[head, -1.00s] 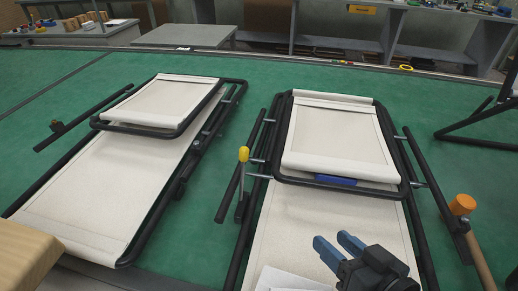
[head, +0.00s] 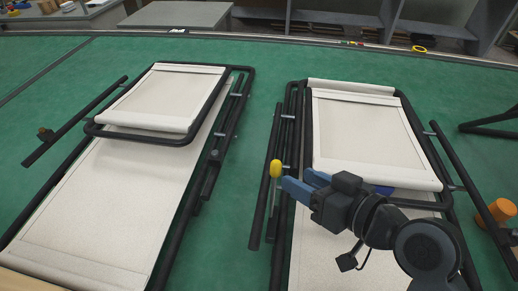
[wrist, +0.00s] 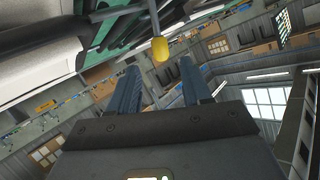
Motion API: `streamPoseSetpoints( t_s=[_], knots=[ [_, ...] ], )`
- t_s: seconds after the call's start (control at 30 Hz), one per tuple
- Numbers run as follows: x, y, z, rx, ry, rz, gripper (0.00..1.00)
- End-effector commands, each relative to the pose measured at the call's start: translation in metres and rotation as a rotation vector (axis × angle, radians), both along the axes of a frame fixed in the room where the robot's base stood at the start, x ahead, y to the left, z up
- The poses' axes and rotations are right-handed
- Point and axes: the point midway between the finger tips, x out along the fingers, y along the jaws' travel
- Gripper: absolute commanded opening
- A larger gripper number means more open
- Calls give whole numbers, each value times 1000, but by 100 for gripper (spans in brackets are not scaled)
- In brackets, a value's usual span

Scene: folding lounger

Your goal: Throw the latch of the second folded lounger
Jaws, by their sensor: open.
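Two folded loungers with cream fabric and black tube frames lie side by side, the left lounger (head: 110,205) and the right lounger (head: 365,135). A latch lever with a yellow knob (head: 276,169) stands at the left side of the right lounger. The knob also shows in the wrist view (wrist: 159,48), ahead of and between my fingertips. My gripper (head: 297,183) is open, its blue fingers pointing left at the knob. In the head view the fingertips are close beside it; I cannot tell whether they touch it. The lever's lower part is partly hidden by the frame.
The loungers lie on a green surface (head: 240,130). An orange knob (head: 502,210) is at the right lounger's right side. A grey table (head: 175,15) and shelves stand behind. A green strip is clear between the loungers.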

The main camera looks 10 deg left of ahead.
Motion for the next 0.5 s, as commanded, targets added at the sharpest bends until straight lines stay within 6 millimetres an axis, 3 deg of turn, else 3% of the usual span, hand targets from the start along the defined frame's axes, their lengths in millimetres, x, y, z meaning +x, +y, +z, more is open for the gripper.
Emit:
streamPoseSetpoints(
  t_s=[0.17,0.5],
  knots=[
    [6,6,-4,0,1,0,49],
    [38,41,-21,-1,1,0,49]
  ],
)
